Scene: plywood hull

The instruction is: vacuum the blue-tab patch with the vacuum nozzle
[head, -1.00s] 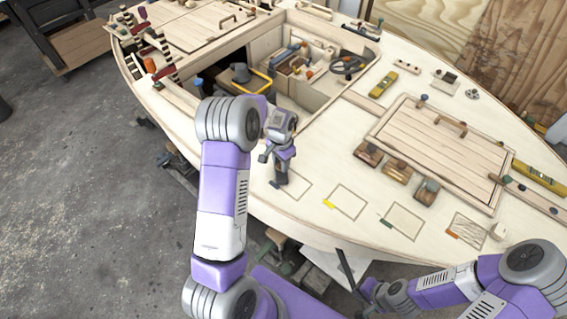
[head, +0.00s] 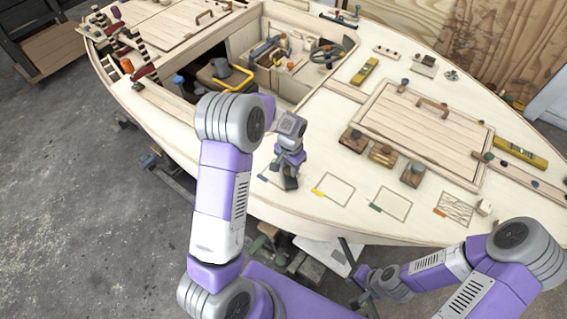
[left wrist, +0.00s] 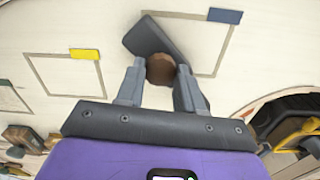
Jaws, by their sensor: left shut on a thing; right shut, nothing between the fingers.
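The vacuum nozzle, a dark grey flat head (left wrist: 150,38) with a brown round grip (left wrist: 160,69), is between the fingers of my left gripper (left wrist: 160,88). In the head view my left gripper (head: 290,168) is low over the deck, with the nozzle (head: 291,183) below it. The blue-tab patch is a thin square outline with a blue tab (left wrist: 225,16); the tab shows in the head view (head: 262,177). The nozzle covers the patch edge nearest the yellow-tab patch; contact cannot be told. My right gripper (head: 361,286) is shut and empty beyond the hull's near edge.
The yellow-tab (head: 318,191), green-tab (head: 375,208) and orange-tab (head: 440,211) patches lie to the right on the deck. Wooden blocks (head: 382,154) stand by a hatch (head: 425,130). The open cockpit with a yellow handle (head: 235,80) lies behind my left gripper.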

